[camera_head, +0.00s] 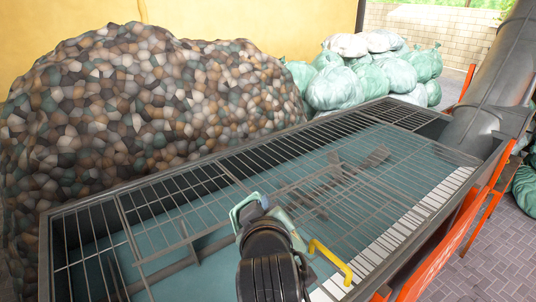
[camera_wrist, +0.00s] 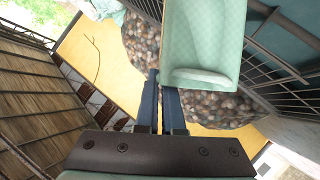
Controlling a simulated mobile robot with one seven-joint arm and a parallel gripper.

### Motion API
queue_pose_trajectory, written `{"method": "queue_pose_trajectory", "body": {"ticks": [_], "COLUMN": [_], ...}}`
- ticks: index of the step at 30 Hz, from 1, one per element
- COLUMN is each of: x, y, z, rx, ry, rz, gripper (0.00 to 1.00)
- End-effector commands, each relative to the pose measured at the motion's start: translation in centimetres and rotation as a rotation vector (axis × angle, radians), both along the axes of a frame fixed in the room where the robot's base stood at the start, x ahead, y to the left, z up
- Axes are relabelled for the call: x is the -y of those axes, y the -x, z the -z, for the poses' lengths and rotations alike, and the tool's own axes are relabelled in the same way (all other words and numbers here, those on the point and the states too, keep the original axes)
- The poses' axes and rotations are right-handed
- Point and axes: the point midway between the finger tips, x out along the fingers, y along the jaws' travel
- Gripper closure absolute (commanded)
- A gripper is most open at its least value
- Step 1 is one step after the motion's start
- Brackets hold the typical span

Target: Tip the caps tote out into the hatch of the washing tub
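The washing tub (camera_head: 46,250) is a long grey-rimmed trough with teal water under a wire grating. My gripper (camera_head: 262,208) is over the near middle of the grating in the head view. In the wrist view its two blue fingers (camera_wrist: 165,95) are close together at the lower left edge of the pale green caps tote (camera_wrist: 205,40), seemingly clamped on its wall. Only a small part of a pale green rim shows past my arm in the head view. No caps are visible in the tote. The hatch cannot be clearly made out; a yellow handle (camera_head: 330,264) stands right of my gripper.
A large mound of mixed caps (camera_head: 150,110) stands behind the tub. Pale green sacks (camera_head: 340,85) are piled at the back. A grey pipe (camera_head: 490,75) rises at the tub's far right end. Orange rails (camera_head: 455,245) run along its right side.

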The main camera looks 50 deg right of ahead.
Motion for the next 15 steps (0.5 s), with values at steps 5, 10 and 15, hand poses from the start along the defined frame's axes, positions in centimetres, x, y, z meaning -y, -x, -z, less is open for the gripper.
{"method": "queue_pose_trajectory", "body": {"ticks": [5,10,15], "x": [-0.7,-1.2,-1.7], "y": [-0.4,-0.8,-1.1], "z": [2.0,4.0,5.5], "rx": [-0.097,-0.148,-0.204], "ry": [0.153,0.247,0.336], "rz": [-0.002,-0.002,-0.001], "gripper": [1.00,1.00,1.00]}}
